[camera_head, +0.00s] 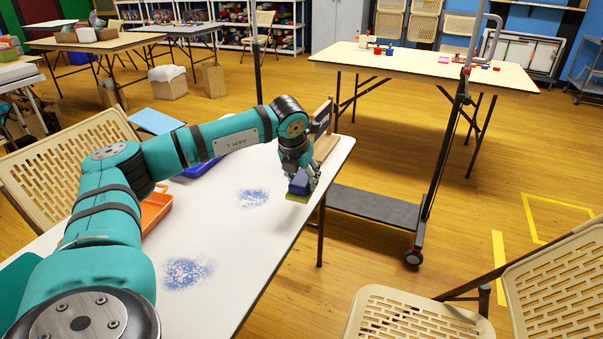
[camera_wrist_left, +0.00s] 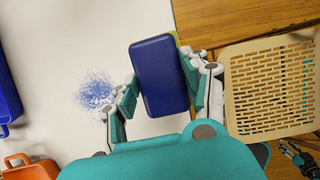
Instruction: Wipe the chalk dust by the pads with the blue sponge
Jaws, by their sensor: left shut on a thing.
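My left gripper (camera_head: 299,178) is shut on the blue sponge (camera_head: 298,187), which has a yellow-green underside. It holds the sponge at the white table's (camera_head: 225,240) right edge; I cannot tell whether the sponge touches the top. In the left wrist view the sponge (camera_wrist_left: 160,75) sits between both fingers. One blue chalk dust patch (camera_head: 253,197) lies left of the sponge, and also shows in the wrist view (camera_wrist_left: 97,90). A second patch (camera_head: 187,273) lies nearer me. My right gripper (camera_wrist_left: 297,156) shows small and dark at the wrist view's lower right corner.
A blue tray (camera_wrist_left: 7,95) and an orange tray (camera_head: 155,209) lie along the table's left side. A light blue flat item (camera_head: 157,121) is at the far left. A wooden holder (camera_head: 325,148) stands at the far end. A folding chair (camera_wrist_left: 270,88) is beside the right edge.

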